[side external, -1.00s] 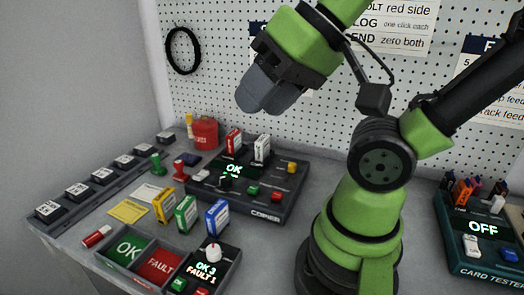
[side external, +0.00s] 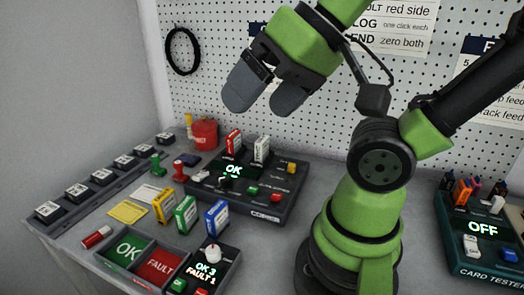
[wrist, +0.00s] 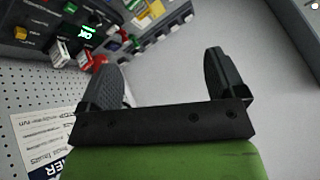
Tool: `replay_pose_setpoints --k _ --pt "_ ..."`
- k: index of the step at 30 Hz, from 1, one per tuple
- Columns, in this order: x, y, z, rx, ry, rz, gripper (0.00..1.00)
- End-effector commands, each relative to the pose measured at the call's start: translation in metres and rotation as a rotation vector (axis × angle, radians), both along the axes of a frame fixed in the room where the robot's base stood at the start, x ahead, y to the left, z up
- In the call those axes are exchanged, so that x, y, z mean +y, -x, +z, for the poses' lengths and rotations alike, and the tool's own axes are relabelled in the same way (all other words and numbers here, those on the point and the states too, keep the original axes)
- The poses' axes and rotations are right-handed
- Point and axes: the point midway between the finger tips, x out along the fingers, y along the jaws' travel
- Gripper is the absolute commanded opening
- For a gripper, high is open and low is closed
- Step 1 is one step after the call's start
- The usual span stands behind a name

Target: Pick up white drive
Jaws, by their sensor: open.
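The white drive (side external: 261,149) stands upright in the copier (side external: 263,213), just right of a red drive (side external: 233,143). In the wrist view the white drive (wrist: 64,55) shows at the upper left, next to the red drive (wrist: 86,64). My gripper (side external: 262,100) is open and empty, above and apart from the two drives. In the wrist view its two fingers (wrist: 163,85) are spread wide with nothing between them.
Yellow (side external: 164,205), green (side external: 186,215) and blue (side external: 216,217) drives stand in front of the copier. OK (side external: 128,250) and FAULT (side external: 160,267) trays are at the front. A red canister (side external: 205,135) stands behind. A card tester (side external: 484,247) is at right.

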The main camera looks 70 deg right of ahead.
Motion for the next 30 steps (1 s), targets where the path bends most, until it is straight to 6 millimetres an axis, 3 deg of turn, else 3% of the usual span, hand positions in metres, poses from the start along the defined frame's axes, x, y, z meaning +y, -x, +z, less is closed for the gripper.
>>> replay_pose_setpoints --k 5,11,17,21,25,30 --pt "-0.003 -0.006 0.002 0.021 -0.02 -0.05 0.89" --pt "-0.033 -0.05 0.01 0.167 -0.177 -0.448 0.89" --pt "-0.097 -0.105 -0.003 0.318 -0.392 -1.055 0.89" --pt "-0.153 -0.132 -0.029 0.388 -0.533 -1.497 0.89" --pt "-0.209 -0.144 -0.065 0.425 -0.651 -1.911 0.89" --pt "-0.267 -0.139 -0.114 0.424 -0.759 -2.363 0.89"
